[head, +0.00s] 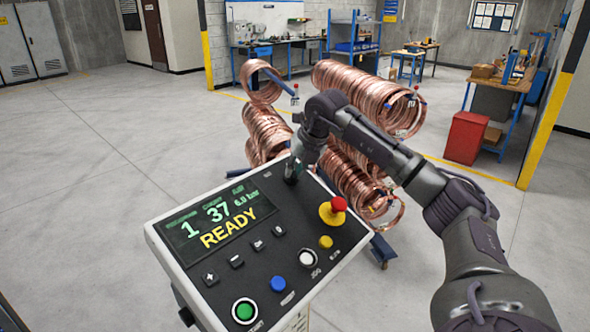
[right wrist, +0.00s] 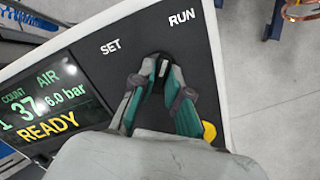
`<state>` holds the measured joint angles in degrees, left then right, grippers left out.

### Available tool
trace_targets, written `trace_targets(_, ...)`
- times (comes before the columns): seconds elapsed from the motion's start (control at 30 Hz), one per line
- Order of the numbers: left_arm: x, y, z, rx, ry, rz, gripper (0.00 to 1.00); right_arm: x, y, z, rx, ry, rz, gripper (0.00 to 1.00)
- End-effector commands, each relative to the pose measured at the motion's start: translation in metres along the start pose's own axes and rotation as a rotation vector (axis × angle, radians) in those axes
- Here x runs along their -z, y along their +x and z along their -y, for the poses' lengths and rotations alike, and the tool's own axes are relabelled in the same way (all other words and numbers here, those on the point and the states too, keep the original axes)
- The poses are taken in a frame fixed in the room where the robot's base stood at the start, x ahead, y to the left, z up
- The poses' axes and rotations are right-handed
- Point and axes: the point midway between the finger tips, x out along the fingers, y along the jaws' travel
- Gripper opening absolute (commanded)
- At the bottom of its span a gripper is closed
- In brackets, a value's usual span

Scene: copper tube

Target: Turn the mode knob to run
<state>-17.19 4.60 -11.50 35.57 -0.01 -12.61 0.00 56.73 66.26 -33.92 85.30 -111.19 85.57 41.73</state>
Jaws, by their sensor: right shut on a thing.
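The control panel (head: 190,262) shows at the lower middle of the head view, tilted, with a lit screen (head: 215,225) reading READY. My right gripper (head: 291,172) is at the panel's top edge, shut on the dark mode knob. In the right wrist view the knob (right wrist: 161,60) shows between the fingertips of the gripper (right wrist: 157,66), with a small pale mark on it. The SET label (right wrist: 111,47) is to the upper left of the knob and the RUN label (right wrist: 181,18) to the upper right. I cannot tell which label the mark points at. My left gripper is not in view.
A red mushroom button (head: 338,204) on a yellow base is close to the right gripper. Blue (head: 278,284), green (head: 243,311), white (head: 308,258) and yellow (head: 326,242) buttons are lower on the panel. Copper coils (head: 355,90) on a rack stand behind it. Open floor lies left.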

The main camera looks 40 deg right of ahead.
Motion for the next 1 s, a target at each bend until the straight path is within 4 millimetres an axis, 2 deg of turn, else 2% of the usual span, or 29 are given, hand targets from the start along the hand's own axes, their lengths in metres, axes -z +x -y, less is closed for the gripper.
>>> trace_targets(0.33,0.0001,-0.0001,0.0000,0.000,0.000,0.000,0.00,-0.0010,-0.0008,-0.0004,0.009,0.128,0.003,0.00)
trace_targets(0.87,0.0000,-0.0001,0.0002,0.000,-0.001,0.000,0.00,-0.0012,-0.0010,-0.0003,0.011,0.147,0.003,0.00)
trace_targets(0.9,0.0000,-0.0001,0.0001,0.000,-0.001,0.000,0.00,-0.0012,-0.0010,-0.0003,0.011,0.147,0.003,0.21)
trace_targets(1.0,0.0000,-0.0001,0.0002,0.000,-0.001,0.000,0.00,-0.0010,-0.0009,-0.0002,0.011,0.147,0.003,0.38)
